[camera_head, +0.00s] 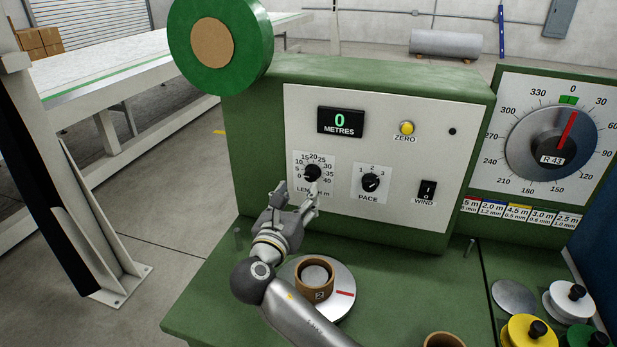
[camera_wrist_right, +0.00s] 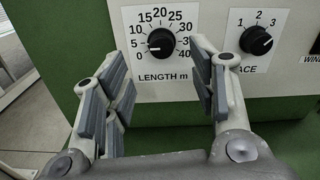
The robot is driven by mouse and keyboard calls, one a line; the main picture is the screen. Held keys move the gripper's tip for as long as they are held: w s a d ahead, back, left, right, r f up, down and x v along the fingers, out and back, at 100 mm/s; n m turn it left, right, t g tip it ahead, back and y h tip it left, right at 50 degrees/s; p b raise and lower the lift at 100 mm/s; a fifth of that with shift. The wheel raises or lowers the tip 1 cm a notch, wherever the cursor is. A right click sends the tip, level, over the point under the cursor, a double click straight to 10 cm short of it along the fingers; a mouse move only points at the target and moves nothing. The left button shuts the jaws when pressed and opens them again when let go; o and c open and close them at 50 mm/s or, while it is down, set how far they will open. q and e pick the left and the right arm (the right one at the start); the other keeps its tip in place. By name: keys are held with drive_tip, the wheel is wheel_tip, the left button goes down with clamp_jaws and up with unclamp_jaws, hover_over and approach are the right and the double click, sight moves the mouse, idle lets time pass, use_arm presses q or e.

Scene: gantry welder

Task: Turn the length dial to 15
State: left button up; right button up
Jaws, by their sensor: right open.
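The length dial (camera_head: 313,172) is a black round knob on the pale front panel, with a scale from 0 to 40 around it. In the right wrist view the length dial (camera_wrist_right: 161,43) shows clearly, its white mark pointing to the lower left, near 0. My right gripper (camera_head: 297,190) is open, just in front of and a little below the dial in the head view. In the wrist view its fingers (camera_wrist_right: 160,88) stand apart on either side below the dial, with nothing between them. My left gripper is not in view.
The pace knob (camera_head: 371,182) sits right of the length dial, and the wind switch (camera_head: 427,191) further right. The display (camera_head: 340,122) reads 0 metres, beside the yellow zero button (camera_head: 407,128). A brown ring (camera_head: 314,290) stands on a round plate (camera_head: 338,305) below my arm.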

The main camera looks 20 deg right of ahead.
sight(310, 176)
drive_tip(key=p+x, duration=0.1)
drive_tip(key=x, duration=0.5)
drive_tip(key=shift+s+d+f, duration=0.1)
drive_tip(key=shift+x, duration=1.05)
drive_tip(key=shift+f, duration=0.1)
drive_tip(key=shift+c, duration=0.5)
drive_tip(key=c, duration=0.9)
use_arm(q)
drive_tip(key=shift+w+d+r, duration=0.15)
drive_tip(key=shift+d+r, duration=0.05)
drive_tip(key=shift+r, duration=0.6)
